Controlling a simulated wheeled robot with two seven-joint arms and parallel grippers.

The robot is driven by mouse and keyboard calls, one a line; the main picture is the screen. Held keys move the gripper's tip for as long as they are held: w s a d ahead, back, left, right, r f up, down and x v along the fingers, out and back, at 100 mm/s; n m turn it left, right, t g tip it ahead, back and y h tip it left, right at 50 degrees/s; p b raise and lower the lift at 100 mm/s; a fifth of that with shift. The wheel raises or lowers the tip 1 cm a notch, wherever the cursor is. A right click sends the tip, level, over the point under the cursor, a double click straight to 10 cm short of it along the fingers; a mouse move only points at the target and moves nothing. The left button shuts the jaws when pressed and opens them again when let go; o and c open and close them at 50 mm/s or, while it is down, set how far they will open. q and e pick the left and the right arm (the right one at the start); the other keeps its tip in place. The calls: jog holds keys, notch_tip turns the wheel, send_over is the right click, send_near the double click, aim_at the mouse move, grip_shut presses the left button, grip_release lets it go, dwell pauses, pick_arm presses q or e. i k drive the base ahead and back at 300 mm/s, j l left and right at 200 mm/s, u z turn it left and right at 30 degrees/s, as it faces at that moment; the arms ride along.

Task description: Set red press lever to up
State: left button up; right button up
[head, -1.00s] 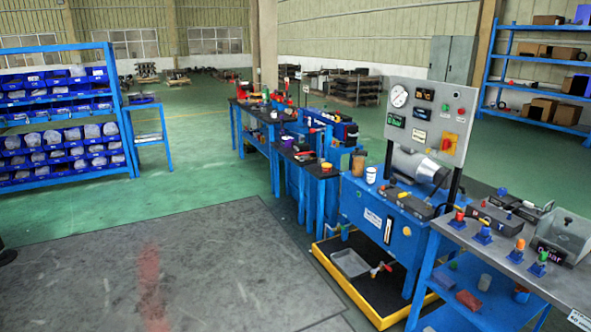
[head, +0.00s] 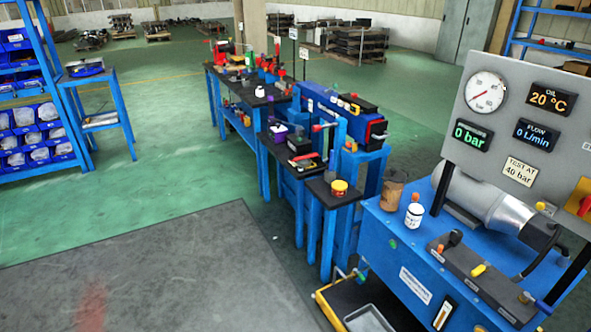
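Two small red devices stand on the far workbench. One is a red press-like device (head: 222,47) at its left end, and the other is a red device (head: 280,72) at its right end. A bar with a red end (head: 323,127) shows at the front of the blue machine (head: 345,108) in the middle. I cannot tell which of these is the red press lever, and a lever's position is too small to read at this distance. Neither of my grippers is in view.
A blue hydraulic unit (head: 385,225) with a grey gauge panel (head: 490,148) stands close at right. A yellow-edged tray (head: 328,312) lies on the floor by it. A blue side table (head: 97,118) and bin shelf stand left. The green floor (head: 170,150) between is clear.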

aim_at(305, 158)
jog(key=i+z, duration=0.1)
jog(key=i, duration=0.5)
jog(key=i+j+z, duration=0.2)
jog(key=i+j, duration=0.25)
jog(key=i, duration=0.15)
jog(key=i+j+z, duration=0.2)
jog(key=i+j, duration=0.35)
jog(key=i+j+z, duration=0.15)
jog(key=i+j, duration=0.45)
jog(key=i+j+z, duration=0.2)
jog(key=i+j, duration=0.3)
jog(key=j, duration=0.25)
